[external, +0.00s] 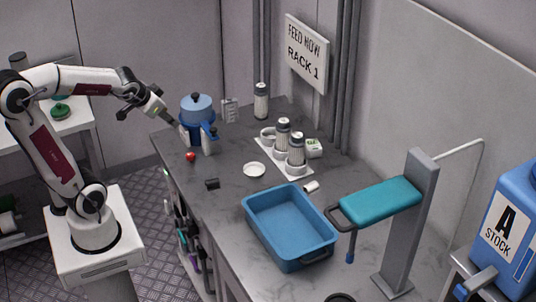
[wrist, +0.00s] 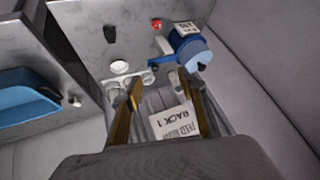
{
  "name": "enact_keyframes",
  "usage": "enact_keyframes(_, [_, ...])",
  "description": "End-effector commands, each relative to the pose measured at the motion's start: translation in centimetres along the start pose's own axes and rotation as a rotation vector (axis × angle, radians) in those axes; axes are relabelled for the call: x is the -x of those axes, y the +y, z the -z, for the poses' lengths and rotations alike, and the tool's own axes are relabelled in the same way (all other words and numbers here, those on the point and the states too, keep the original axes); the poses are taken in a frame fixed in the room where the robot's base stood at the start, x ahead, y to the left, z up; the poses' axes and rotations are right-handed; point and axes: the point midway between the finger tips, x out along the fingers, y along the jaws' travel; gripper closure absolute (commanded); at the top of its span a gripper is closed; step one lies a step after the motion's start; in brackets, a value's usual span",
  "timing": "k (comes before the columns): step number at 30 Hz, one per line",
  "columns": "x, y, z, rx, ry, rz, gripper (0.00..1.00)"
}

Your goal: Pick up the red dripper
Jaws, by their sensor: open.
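A small red object (external: 190,156), which I take for the red dripper, sits on the grey worktop near its left edge, in front of the blue lidded container. It also shows near the top of the wrist view (wrist: 157,22). It is too small to make out its shape. My gripper (external: 168,118) is in the air above the left end of the worktop, up and left of the red object and apart from it. In the wrist view its two fingers (wrist: 160,92) are spread, with nothing held between them.
The blue lidded container (external: 197,106) stands close behind the red object. A black block (external: 212,184) and white dish (external: 254,170) lie nearby. Shakers on a white tray (external: 270,160), a blue bin (external: 326,242) and a teal pad on a post (external: 385,199) stand farther right.

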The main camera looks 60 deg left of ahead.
Motion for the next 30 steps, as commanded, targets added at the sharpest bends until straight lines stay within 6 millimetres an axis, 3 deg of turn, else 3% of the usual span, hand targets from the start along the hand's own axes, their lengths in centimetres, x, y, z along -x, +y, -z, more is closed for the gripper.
enact_keyframes(6, [-4.1, -4.3, 1.2, 0.002, 0.017, 0.069, 0.59])
enact_keyframes(15, [-9.6, -9.1, 1.7, -0.015, 0.046, 0.1, 0.59])
enact_keyframes(21, [-13.3, -11.6, 1.1, -0.031, 0.064, 0.082, 0.59])
enact_keyframes(30, [-18.4, -13.8, -0.6, -0.064, 0.106, -0.001, 0.59])
